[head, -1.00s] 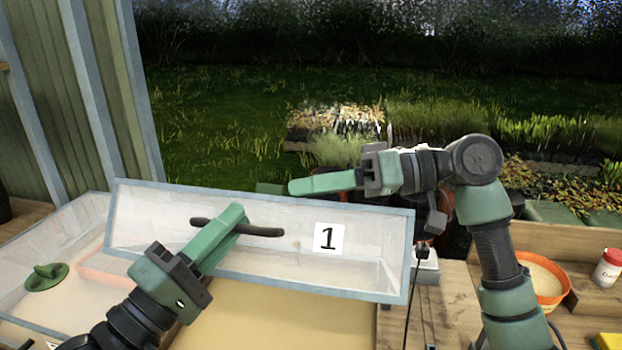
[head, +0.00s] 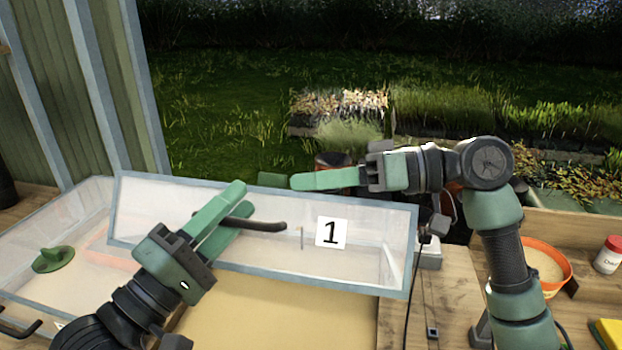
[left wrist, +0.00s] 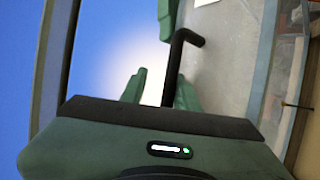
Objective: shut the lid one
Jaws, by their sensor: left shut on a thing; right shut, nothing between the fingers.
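Lid one is a clear pane in a pale grey-blue frame (head: 262,273) with a white label "1" (head: 331,233). It stands tilted up over a bin with a tan floor (head: 265,315). Its dark bar handle (head: 268,226) crosses the front of the pane. My left gripper (head: 238,198) is shut on the handle, one finger on each side. In the left wrist view the dark handle (left wrist: 172,75) runs up between the fingers (left wrist: 160,92). My right gripper (head: 293,181) is shut and empty, just behind the lid's top edge.
An orange-rimmed bowl (head: 545,265), a red-capped jar (head: 609,255) and a yellow block (head: 606,334) are on the wooden bench at right. A dark cable (head: 414,275) hangs right of the lid.

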